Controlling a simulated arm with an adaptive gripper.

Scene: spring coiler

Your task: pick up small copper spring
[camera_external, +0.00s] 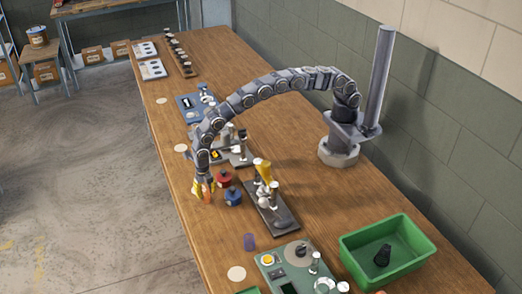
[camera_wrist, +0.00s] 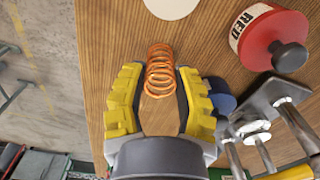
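The small copper spring (camera_wrist: 160,70) is an orange-copper coil in the wrist view, near the fingertips of my gripper (camera_wrist: 160,82). The yellow-padded fingers stand on either side of it, apart, with wood tabletop showing between them. I cannot tell whether the pads touch the coil. In the external view my gripper (camera_external: 204,190) points down low over the left edge of the workbench, and the spring is too small to make out clearly.
A red labelled spool (camera_wrist: 262,35) lies close on the right, also seen outside (camera_external: 224,178), with a blue one (camera_external: 233,196) beside it. A coiler fixture (camera_external: 272,205) stands to the right. A green bin (camera_external: 353,252) is at the front right. The bench edge is close on the left.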

